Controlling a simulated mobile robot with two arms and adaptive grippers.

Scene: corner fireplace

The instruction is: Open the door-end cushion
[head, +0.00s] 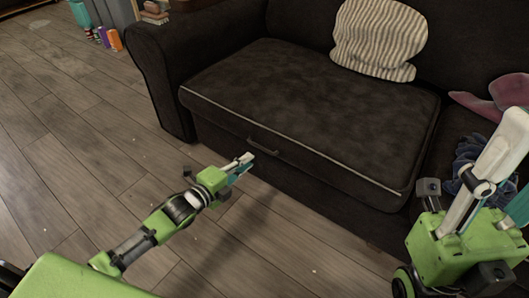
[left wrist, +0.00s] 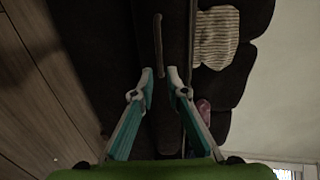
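The dark seat cushion (head: 310,98) of the sofa lies flat, with a pale strip along its front edge. A dark bar handle (head: 263,149) sits on the front below that strip. In the left wrist view the handle (left wrist: 158,45) appears upright, just beyond the fingertips. My left gripper (head: 243,163) is in front of the handle in the head view. In the left wrist view my left gripper (left wrist: 161,76) is open, with a clear gap between the fingers and nothing held. The handle seems to line up with this gap, apart from the fingers.
A striped pillow (head: 379,40) rests against the sofa back. Pink cloth (head: 497,97) and blue cloth (head: 472,160) lie on the right part of the sofa. The sofa arm (head: 160,82) stands left of the cushion. The wooden floor (head: 70,150) at left is mostly clear.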

